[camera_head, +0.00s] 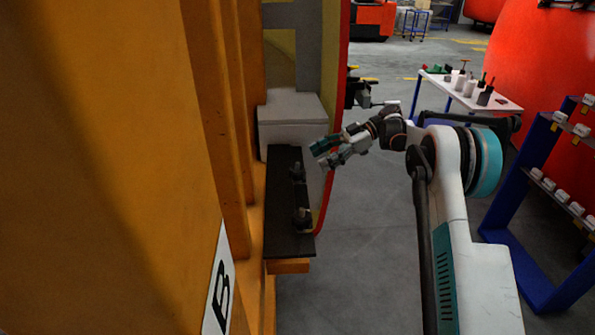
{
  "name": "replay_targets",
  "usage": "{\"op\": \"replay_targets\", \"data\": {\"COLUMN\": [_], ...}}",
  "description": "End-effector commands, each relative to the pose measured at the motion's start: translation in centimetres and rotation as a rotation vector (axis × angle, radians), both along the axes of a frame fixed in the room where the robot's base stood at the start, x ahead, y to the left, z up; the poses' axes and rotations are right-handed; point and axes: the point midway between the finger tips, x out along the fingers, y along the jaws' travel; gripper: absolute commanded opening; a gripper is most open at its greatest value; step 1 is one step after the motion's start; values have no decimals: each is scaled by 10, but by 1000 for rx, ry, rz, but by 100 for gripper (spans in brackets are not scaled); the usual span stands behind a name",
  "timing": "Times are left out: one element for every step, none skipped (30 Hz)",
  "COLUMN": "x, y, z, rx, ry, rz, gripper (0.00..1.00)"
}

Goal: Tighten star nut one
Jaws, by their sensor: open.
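Two small dark knobs, which look like the star nuts, sit along the right side of a black plate (279,232). The farther knob (298,171) is close to my gripper, and the nearer knob (302,217) is by the plate's near end. I cannot tell which is star nut one. My gripper (317,158) is open and appears empty. Its fingers point left toward the farther knob, and a gap seems to show between them. Depth is hard to judge. The knobs are too small and dark to show how tight they are.
An orange frame (205,110) with a "B" label (220,280) fills the left. A grey block (290,108) and red-edged panel (337,60) stand behind the plate. A white-topped table (500,102) and blue rack (530,165) stand right. Grey floor lies between.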

Motion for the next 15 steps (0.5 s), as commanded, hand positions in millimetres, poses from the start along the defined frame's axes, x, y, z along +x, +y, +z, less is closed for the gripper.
{"op": "replay_targets", "data": {"x": [-3, -4, -6, -7, -8, -10, -11, -12, -13, -14, -15, -16, -17, -17, -18], "y": [11, 16, 23, 29, 34, 40, 45, 50, 56, 60, 63, 67, 70, 72, 75], "z": [-6, -8, -12, -14, -16, -19, -21, -23, -25, -27, -28, -30, -31, -32, -33], "rx": [0, 0, 0, 0, 0, -1, -1, -1, -1, -1, -1, -1, -1, -1, -1], "ry": [0, 1, 1, 1, 2, 1, 1, 1, 1, 0, 1, 1, 1, 2, 2], "rz": [2, 2, 3, 2, 1, 1, 1, 2, 2, 1, 1, 1, 1, 0, 0], "gripper": [62, 62, 62, 62, 62, 62, 62, 62, 62, 62, 62, 62, 62, 62, 62]}}
